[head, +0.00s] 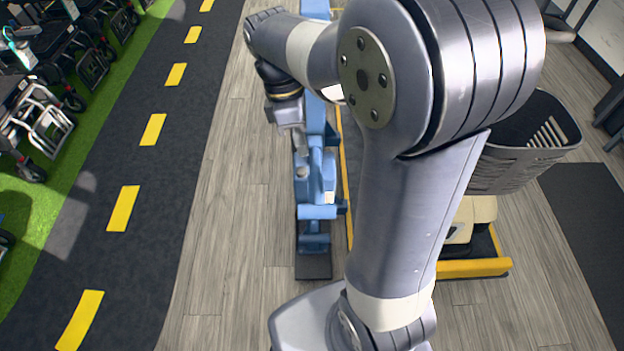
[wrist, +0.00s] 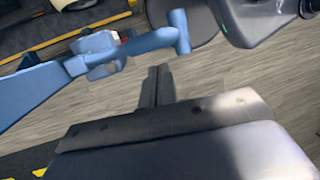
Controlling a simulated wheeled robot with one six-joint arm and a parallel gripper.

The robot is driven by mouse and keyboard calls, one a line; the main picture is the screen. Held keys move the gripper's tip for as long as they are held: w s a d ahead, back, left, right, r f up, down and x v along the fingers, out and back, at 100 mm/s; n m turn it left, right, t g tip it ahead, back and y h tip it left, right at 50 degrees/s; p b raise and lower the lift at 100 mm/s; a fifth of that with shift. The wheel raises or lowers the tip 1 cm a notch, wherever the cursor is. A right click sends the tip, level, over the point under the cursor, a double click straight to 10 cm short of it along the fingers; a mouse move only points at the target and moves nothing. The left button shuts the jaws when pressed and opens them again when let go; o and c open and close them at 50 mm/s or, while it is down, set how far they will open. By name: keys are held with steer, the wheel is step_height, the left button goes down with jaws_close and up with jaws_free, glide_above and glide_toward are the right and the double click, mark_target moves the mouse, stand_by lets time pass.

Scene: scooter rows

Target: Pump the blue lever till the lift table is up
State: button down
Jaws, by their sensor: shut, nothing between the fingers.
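The blue lever (wrist: 150,42) shows in the wrist view as a rod ending in a T-shaped crossbar. It joins a blue body at the left. My gripper (wrist: 158,72) is shut and empty, its dark fingertips just below the crossbar in that picture. I see a gap between them there, but cannot judge the depth. In the head view my gripper (head: 301,168) hangs over the blue lift mechanism (head: 318,185), and the lever is hard to pick out.
A scooter with a grey basket (head: 530,140) stands on the lift table at the right. Wooden floor (head: 235,200) lies clear left of the blue mechanism. Beyond it runs a dark lane with yellow dashes (head: 123,208). Mobility aids (head: 45,125) stand on green turf at the far left.

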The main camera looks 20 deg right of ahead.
mark_target(315, 192)
steer(key=x, duration=1.1)
steer(key=shift+r, duration=0.1)
